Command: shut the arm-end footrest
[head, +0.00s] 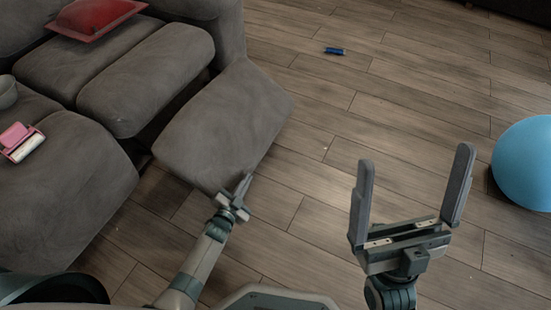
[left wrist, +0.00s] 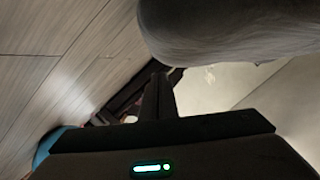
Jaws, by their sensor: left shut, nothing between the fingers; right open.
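The arm-end footrest (head: 223,125) is a grey padded panel swung out from the sofa's end seat, beside the armrest. It sticks out over the wood floor, with a dark gap between it and the seat. My left gripper (head: 244,187) is shut and empty at the footrest's near lower edge; I cannot tell whether it touches. In the left wrist view a grey padded edge (left wrist: 230,30), likely the footrest, lies just beyond the shut fingers (left wrist: 160,95). My right gripper (head: 416,200) is open and empty above the floor, to the right of the footrest.
The grey sofa (head: 60,190) fills the left, with a red cushion (head: 95,18), a pink-and-white item (head: 20,141) and a grey bowl (head: 6,92) on it. A blue ball (head: 525,163) stands at the right. A small blue object (head: 335,51) lies on otherwise open floor.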

